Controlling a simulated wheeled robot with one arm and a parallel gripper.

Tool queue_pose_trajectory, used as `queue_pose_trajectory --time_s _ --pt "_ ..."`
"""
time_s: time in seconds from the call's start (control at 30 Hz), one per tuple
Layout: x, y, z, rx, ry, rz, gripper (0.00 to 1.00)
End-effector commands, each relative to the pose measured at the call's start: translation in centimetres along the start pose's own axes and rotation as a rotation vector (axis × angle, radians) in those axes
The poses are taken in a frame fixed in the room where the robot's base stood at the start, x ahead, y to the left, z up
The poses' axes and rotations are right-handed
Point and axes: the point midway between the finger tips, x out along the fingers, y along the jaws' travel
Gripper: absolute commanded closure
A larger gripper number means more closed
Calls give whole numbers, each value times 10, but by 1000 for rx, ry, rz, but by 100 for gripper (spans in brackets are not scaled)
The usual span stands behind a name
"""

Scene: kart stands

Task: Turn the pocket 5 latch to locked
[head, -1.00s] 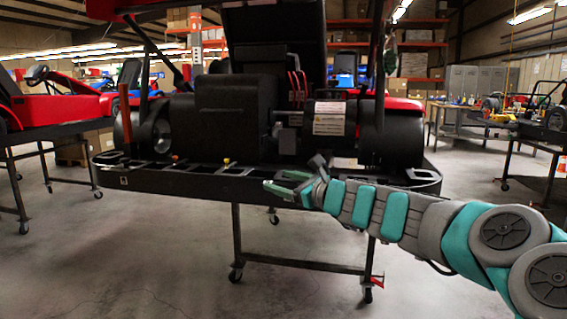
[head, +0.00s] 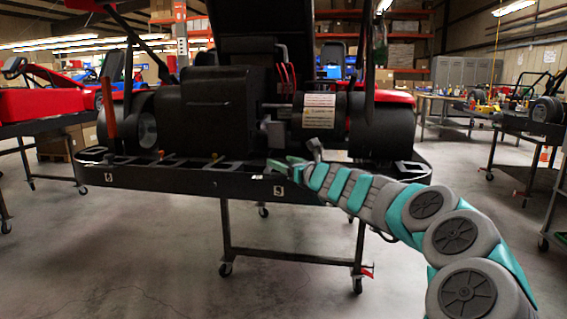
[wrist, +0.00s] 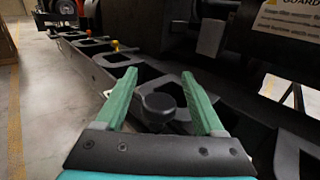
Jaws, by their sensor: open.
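A dark tray with several square pockets (head: 130,173) runs along the back of a kart stand. A small pale label, which looks like a 5, is on its front face (head: 278,190), just below my gripper (head: 290,164). In the wrist view my gripper (wrist: 160,88) is open, with its green fingers on either side of a round black knob (wrist: 158,104). The knob seems to be the pocket 5 latch. I cannot tell whether the fingers touch it, or which way the latch is turned.
The kart's black housing (head: 215,115) rises right behind the pockets. Another stand with a red kart (head: 50,104) is at left. The floor in front is clear.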

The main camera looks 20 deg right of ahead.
Motion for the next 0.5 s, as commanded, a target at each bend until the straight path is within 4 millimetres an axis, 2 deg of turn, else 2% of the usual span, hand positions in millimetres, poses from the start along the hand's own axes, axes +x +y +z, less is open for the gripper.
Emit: queue_pose_trajectory --time_s 0.27,0.5 --pt "2 0 0 -1 1 1 29" --pt "2 0 -1 -1 1 1 56"
